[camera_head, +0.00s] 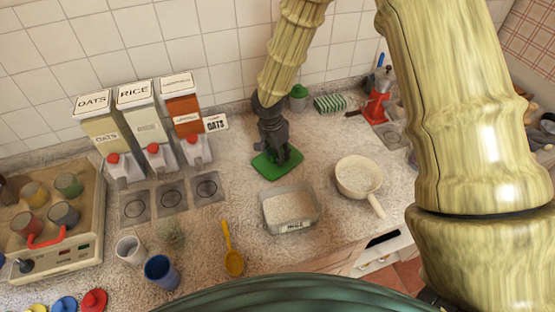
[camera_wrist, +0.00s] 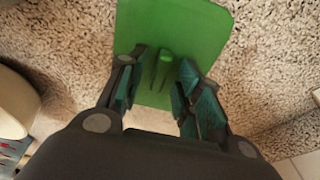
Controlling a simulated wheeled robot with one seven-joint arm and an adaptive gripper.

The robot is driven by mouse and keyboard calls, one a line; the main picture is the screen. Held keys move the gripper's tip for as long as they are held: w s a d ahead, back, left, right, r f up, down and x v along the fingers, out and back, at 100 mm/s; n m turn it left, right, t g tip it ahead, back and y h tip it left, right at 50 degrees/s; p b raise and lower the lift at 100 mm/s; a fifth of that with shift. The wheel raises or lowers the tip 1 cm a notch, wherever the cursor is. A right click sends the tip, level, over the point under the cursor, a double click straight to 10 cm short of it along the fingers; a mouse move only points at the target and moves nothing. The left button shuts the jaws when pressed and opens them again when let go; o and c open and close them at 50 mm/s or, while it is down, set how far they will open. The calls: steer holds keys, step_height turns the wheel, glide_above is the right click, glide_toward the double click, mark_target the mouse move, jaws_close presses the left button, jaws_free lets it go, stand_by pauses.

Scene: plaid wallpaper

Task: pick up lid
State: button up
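The green rectangular lid (camera_head: 266,166) lies flat on the speckled counter, just behind the grey tray. It also shows in the wrist view (camera_wrist: 200,30), with a small raised green handle (camera_wrist: 166,56) on it. My gripper (camera_head: 283,156) is over the lid, pointing down. In the wrist view my gripper (camera_wrist: 162,77) is open, with one finger on each side of the handle. Gaps show between the handle and both fingers. The gripper hides part of the lid in the head view.
A cream pan (camera_head: 359,176) is to the right. Several dispensers (camera_head: 146,120) stand to the left, and a green-lidded jar (camera_head: 298,92) and striped sponge (camera_head: 330,103) stand behind.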

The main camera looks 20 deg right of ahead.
jaws_close()
steer(key=shift+r, duration=0.1)
